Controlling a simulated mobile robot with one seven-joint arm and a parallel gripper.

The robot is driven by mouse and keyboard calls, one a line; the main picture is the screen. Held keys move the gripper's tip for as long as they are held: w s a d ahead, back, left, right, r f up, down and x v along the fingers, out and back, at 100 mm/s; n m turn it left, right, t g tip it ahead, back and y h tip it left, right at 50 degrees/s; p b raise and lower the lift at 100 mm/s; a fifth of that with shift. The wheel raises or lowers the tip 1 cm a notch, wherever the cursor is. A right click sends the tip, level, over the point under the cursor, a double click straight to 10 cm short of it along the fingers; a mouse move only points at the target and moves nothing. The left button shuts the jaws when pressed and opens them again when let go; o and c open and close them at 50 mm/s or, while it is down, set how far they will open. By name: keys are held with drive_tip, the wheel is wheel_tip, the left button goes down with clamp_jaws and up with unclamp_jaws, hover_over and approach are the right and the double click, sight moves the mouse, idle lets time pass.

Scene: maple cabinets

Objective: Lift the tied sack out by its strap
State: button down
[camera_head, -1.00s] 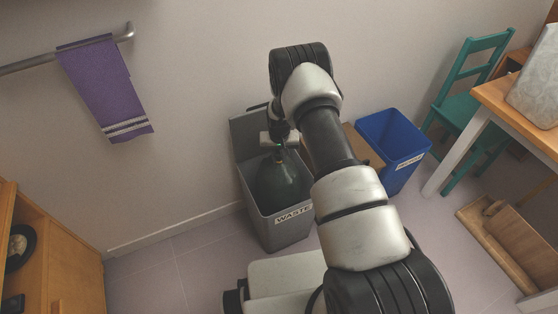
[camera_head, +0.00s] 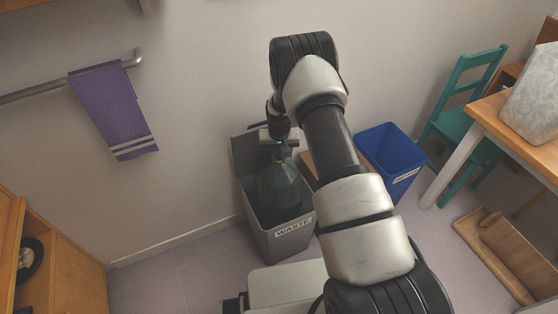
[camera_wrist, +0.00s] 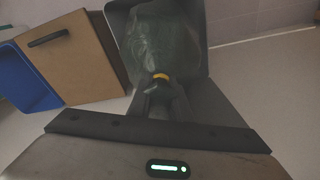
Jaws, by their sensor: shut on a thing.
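The tied sack (camera_head: 280,186) is dark green and hangs in the mouth of the grey bin marked WASTE (camera_head: 292,243), its upper part above the rim and its lower end inside. In the wrist view the sack (camera_wrist: 160,40) shows with the bin wall (camera_wrist: 200,22) around it. A yellow band (camera_wrist: 161,76) marks its tied neck. My gripper (camera_head: 280,150) is above the sack and shut on its strap; in the wrist view my gripper (camera_wrist: 160,97) closes at the neck. The strap itself is mostly hidden between the fingers.
A blue bin (camera_head: 392,160) stands to the right, with a brown box (camera_wrist: 75,58) between the bins, partly behind my arm. A wall is close behind. A teal chair (camera_head: 462,110), a wooden table (camera_head: 500,105) and boards on the floor (camera_head: 495,250) are at the right.

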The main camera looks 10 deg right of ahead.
wheel_tip(320, 180, up, 24)
drive_tip(key=p, duration=1.1)
drive_tip(key=shift+r, duration=0.2)
idle(0.4)
